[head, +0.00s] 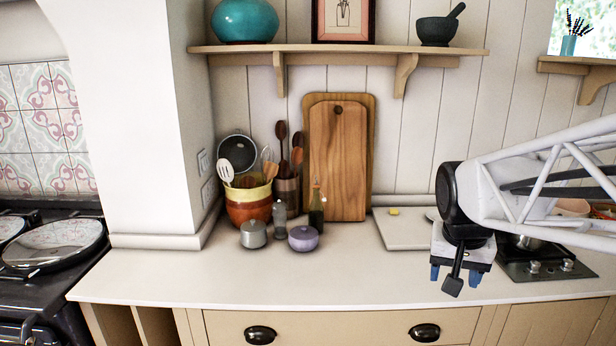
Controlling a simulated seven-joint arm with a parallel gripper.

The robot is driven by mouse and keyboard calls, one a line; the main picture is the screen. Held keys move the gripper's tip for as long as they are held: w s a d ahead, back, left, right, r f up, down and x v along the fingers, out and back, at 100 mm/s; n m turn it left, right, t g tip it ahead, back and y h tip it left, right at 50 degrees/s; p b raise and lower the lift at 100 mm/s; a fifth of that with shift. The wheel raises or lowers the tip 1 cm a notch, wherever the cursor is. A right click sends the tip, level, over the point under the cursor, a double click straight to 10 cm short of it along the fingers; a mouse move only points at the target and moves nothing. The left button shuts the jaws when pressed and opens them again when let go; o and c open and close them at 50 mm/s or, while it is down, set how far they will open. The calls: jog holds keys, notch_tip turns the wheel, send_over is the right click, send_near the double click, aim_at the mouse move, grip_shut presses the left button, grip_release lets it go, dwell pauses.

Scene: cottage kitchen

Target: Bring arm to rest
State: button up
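My arm (545,185) reaches in from the right edge in the head view, white with a dark wrist joint. My gripper (441,275) hangs down at its end, over the right part of the white counter. Two blue finger parts show, apart from each other, with a dark piece (453,284) hanging in front of them. I see nothing held between them. The arm hides part of the cooktop and counter behind it.
A pale board (403,238) with a small yellow item (393,212) lies left of my gripper. A cooktop (545,268) is to the right. Pots, bottles, a utensil crock (249,204) and cutting boards (337,165) stand left. The counter's front middle (340,275) is clear. A shelf (340,48) hangs above.

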jog(key=s+a+f+n, duration=0.2)
jog(key=s+a, duration=0.1)
jog(key=s, duration=0.4)
jog(key=s+a+f+n+y, duration=0.1)
jog(key=s+a+f+n, duration=0.1)
jog(key=s, duration=0.5)
jog(key=shift+s+a+f, duration=0.15)
jog(key=shift+a+f, duration=0.3)
jog(key=shift+a, duration=0.8)
